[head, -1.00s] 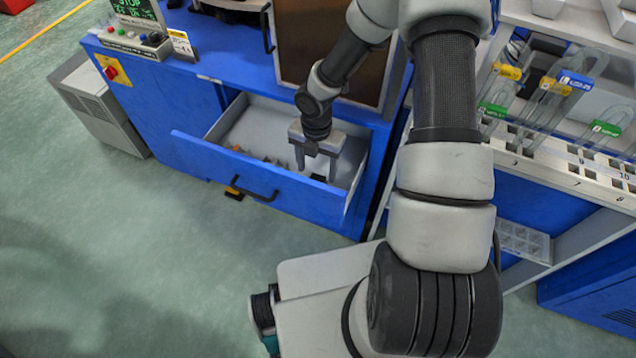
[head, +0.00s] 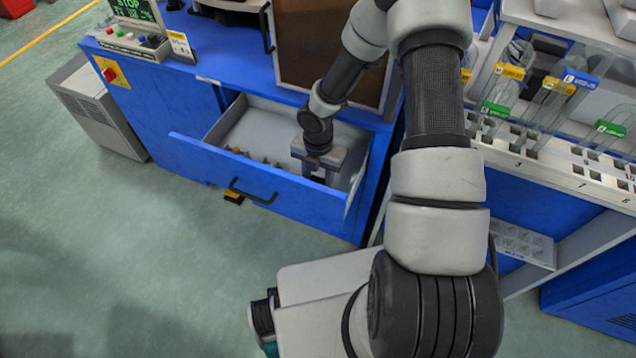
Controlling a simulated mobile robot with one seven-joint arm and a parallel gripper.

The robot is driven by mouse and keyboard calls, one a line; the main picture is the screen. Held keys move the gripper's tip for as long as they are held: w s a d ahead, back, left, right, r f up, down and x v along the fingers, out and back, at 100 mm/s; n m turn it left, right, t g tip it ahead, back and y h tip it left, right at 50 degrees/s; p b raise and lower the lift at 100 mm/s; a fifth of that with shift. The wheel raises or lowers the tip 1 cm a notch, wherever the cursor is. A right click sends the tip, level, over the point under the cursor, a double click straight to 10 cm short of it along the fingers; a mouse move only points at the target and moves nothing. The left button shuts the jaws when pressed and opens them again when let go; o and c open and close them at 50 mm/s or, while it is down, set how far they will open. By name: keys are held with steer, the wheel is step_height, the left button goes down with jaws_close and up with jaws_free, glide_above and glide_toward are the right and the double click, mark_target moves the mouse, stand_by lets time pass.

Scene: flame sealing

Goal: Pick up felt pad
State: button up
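My gripper (head: 317,177) points down inside the open drawer (head: 228,171) of the blue cabinet, toward its right end. Its fingers reach low, partly behind the drawer's front panel. I cannot tell how far apart the fingertips are or whether anything is between them. The felt pad cannot be made out; a small dark thing near the fingers in the earlier frame is now hidden by the gripper.
Several small parts (head: 262,158) lie in the drawer left of my gripper. The drawer's blue front carries a black handle (head: 254,192). A rack (head: 560,165) with tagged glass tubes stands on the right.

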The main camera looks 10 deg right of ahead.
mark_target(318, 179)
steer(key=shift+r, duration=0.1)
step_height(318, 179, up, 10)
steer(key=p, duration=0.3)
